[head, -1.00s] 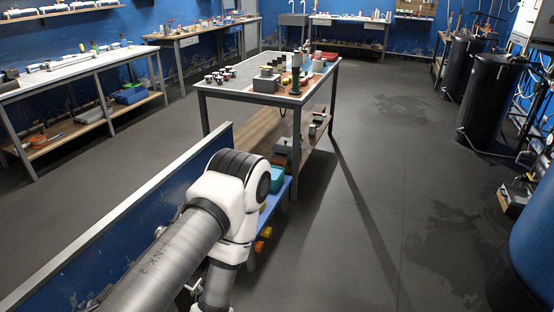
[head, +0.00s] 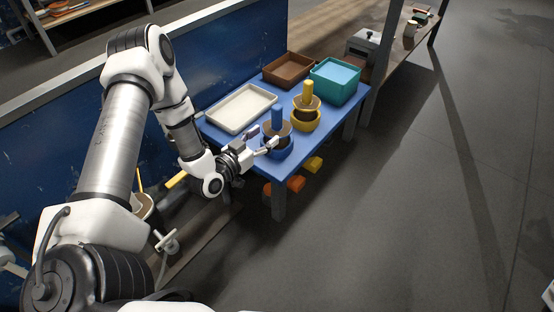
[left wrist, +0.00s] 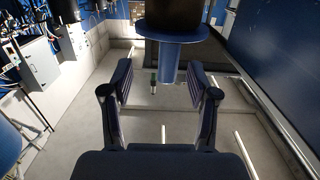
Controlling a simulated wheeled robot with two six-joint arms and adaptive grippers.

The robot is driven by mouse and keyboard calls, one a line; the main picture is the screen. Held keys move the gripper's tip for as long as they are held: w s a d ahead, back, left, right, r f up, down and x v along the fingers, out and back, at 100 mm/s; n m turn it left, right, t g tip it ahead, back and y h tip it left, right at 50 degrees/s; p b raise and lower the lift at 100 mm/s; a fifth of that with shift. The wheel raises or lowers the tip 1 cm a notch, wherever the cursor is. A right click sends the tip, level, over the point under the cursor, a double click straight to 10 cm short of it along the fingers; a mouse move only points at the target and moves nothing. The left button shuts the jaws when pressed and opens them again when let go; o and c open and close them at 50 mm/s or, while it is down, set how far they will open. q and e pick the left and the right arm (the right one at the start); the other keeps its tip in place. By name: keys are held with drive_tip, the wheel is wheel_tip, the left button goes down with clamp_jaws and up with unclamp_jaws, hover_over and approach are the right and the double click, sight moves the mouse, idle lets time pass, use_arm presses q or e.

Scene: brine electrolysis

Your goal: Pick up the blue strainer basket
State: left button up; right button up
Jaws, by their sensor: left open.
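The blue strainer basket (head: 277,117) stands at the near edge of a low blue table, with an upright blue handle, a brownish collar and a dark body on a blue base. My left gripper (head: 264,137) is open and reaches from the left at the basket. In the left wrist view, the picture is turned over: the blue handle (left wrist: 168,66) and round blue flange (left wrist: 170,32) show at the top, near the spread fingertips (left wrist: 160,76). The jaws are not closed on it. My right gripper is not in view.
A similar yellow strainer basket (head: 307,92) stands just behind. The blue table (head: 219,140) also holds a cream tray (head: 241,108), a brown tray (head: 287,69) and a teal bin (head: 336,82). A blue panel (head: 228,48) runs along the left. The floor on the right is clear.

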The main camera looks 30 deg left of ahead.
sight(274, 123)
use_arm(q)
drive_tip(key=shift+w+a+f+t+b, duration=0.25)
drive_tip(key=shift+w+a+t+b, duration=0.25)
drive_tip(key=shift+w, duration=0.25)
drive_tip(key=w+b, duration=0.4)
drive_tip(key=w, duration=0.2)
drive_tip(key=shift+w+d, duration=0.15)
drive_tip(key=shift+d, duration=0.05)
drive_tip(key=shift+w+r, duration=0.1)
drive_tip(key=shift+w, duration=0.1)
drive_tip(key=shift+r, duration=0.1)
drive_tip(key=shift+c, duration=0.3)
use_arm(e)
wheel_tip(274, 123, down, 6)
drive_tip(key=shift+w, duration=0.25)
use_arm(q)
clamp_jaws()
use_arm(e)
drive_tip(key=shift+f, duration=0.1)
